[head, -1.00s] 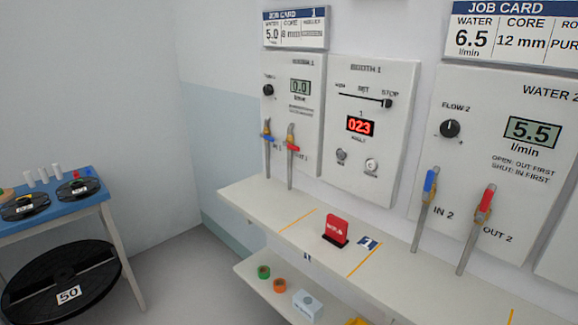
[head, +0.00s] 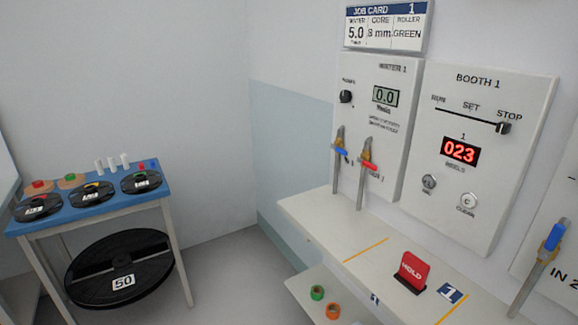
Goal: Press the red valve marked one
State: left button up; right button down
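The red valve of station one (head: 368,155) is a red-handled lever on a brass body, atop a vertical pipe on the water panel (head: 372,75). Its label below is partly hidden and too small to read surely. A blue-handled valve (head: 340,148) sits just left of it on its own pipe. The panel's display (head: 385,96) reads 0.0. Neither of my grippers shows in the head view.
A shelf (head: 318,222) runs below the panels, with a red HOLD sign (head: 412,269) on it. The booth 1 panel (head: 480,160) is right of the water panel. A blue table (head: 95,208) with spools stands at left. Floor between is clear.

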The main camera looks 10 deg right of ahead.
aim_at(371, 166)
jog(key=u, duration=0.45)
jog(key=i, duration=0.8)
jog(key=z, duration=0.45)
jog(key=i, duration=0.65)
jog(key=z, duration=0.7)
